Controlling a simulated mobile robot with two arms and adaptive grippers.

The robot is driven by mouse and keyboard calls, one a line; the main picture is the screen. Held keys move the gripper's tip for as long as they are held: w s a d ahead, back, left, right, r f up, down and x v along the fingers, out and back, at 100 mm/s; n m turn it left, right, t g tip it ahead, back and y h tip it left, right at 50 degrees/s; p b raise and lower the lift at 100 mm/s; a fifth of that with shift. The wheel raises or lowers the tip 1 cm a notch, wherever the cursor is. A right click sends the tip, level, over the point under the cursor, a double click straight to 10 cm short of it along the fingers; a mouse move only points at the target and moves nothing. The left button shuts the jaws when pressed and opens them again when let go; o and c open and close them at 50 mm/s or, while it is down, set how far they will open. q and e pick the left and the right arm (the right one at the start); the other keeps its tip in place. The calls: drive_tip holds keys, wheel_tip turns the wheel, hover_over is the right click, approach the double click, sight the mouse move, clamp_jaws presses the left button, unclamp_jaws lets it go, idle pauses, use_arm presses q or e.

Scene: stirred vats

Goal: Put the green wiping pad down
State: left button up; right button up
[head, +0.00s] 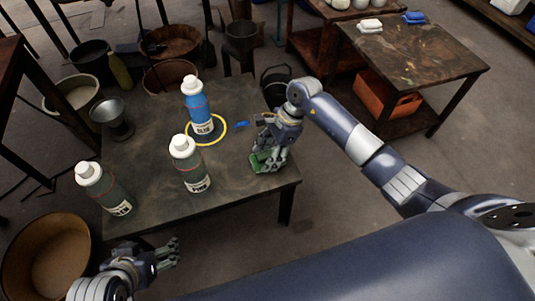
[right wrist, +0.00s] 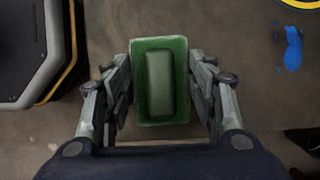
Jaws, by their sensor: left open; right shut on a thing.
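The green wiping pad (head: 266,164) is at the right end of the dark table (head: 236,182) in the head view. It also shows in the right wrist view (right wrist: 160,82) as a green rectangle with a raised grip block. My right gripper (head: 268,152) is shut on the pad, fingers on both sides of it. The pad is at or just above the tabletop; I cannot tell whether it touches. My left gripper (head: 170,254) is open and empty, below the table's front edge.
A blue bottle (head: 198,108) stands in a yellow ring (head: 224,129), beside a blue smear (head: 241,125). The tabletop around the pad is clear.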

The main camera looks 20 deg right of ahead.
drive_tip(key=o, duration=1.2)
drive_tip(key=shift+f, duration=0.1)
drive_tip(key=shift+c, duration=0.2)
use_arm(q)
drive_tip(key=shift+w+d+r+t, duration=0.15)
drive_tip(key=shift+w+r+t, duration=0.15)
drive_tip(key=shift+w, duration=0.2)
